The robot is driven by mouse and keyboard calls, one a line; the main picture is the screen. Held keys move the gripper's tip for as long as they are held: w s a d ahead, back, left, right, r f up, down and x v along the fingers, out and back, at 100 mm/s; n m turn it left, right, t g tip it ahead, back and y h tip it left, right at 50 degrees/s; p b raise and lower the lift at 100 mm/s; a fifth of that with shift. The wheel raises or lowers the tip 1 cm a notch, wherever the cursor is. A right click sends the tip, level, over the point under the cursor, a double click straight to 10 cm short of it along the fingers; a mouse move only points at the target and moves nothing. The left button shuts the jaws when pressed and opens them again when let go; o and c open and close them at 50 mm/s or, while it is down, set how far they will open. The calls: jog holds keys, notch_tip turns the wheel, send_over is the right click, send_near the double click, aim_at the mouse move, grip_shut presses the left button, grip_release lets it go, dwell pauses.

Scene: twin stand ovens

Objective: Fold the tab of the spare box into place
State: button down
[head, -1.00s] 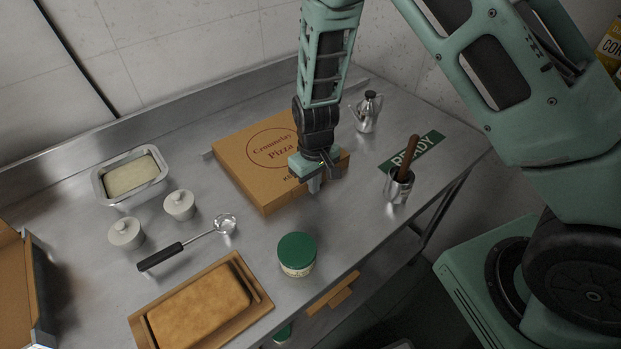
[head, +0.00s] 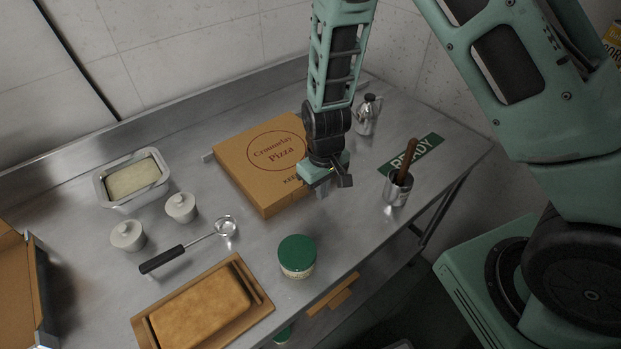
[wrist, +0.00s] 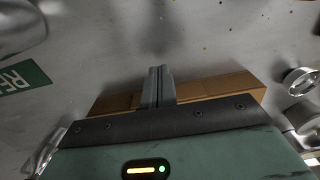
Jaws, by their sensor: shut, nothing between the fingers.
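The gripper and wrist hide that corner. In the wrist view the shut fingers (wrist: 158,78) stand in front of the box's cardboard edge (wrist: 222,88); I cannot tell whether they touch it. No tab can be made out clearly. Another brown cardboard piece (head: 14,285), possibly an open box, is cut off at the left edge.
A green-lidded jar (head: 297,257) and a ladle (head: 190,245) are in front of the box. A metal cup with a wooden handle (head: 397,188), a READY sign (head: 412,155) and a small metal pot (head: 367,117) are to the right. A loaf tray (head: 262,315) sits at the front.

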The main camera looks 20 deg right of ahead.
notch_tip(320, 180, up, 6)
jog(key=p, duration=0.4)
jog(key=shift+r+p, duration=0.25)
jog(key=shift+p, duration=0.05)
jog(key=s+a+r+n+b, duration=0.2)
jog(key=s+a+r+b, duration=0.1)
jog(key=s+r, duration=0.4)
jog(key=s+a+r+n+b, duration=0.2)
jog(key=s+r, duration=0.6)
jog(key=s, duration=0.6)
jog(key=shift+a+r+y+b, duration=0.3)
jog(key=shift+a+b, duration=0.2)
jog(key=shift+b, duration=0.2)
